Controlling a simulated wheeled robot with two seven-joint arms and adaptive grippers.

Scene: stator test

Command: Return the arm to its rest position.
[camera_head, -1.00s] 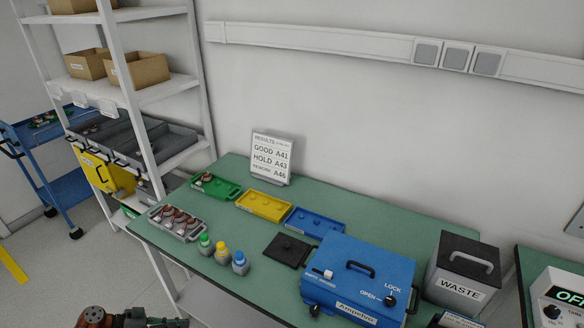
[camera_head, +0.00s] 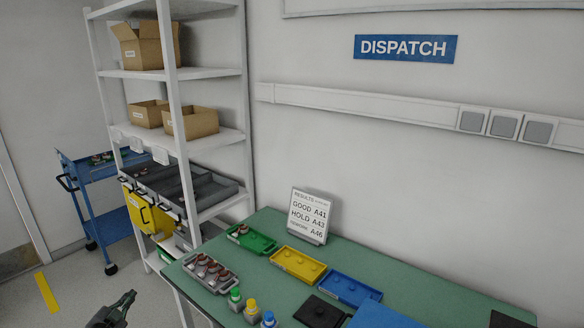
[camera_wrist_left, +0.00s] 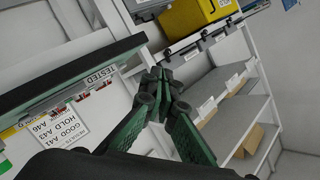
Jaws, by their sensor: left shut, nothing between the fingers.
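My left gripper (camera_head: 128,298) is low at the left in the head view, over the floor in front of the bench and apart from it. Its fingers are dark green and black, shut and empty. In the left wrist view the shut fingertips (camera_wrist_left: 162,78) meet near the middle, with nothing between them. Most of my left arm is outside the head view. My right gripper is in neither view.
The green bench (camera_head: 262,225) holds a grey tray (camera_head: 228,285) of stators, a green tray (camera_head: 262,243), a yellow tray (camera_head: 318,274) and a blue tray (camera_head: 350,284). Several bottles stand near its front edge. A white shelf rack (camera_head: 170,100) and a blue cart (camera_head: 120,222) are at left.

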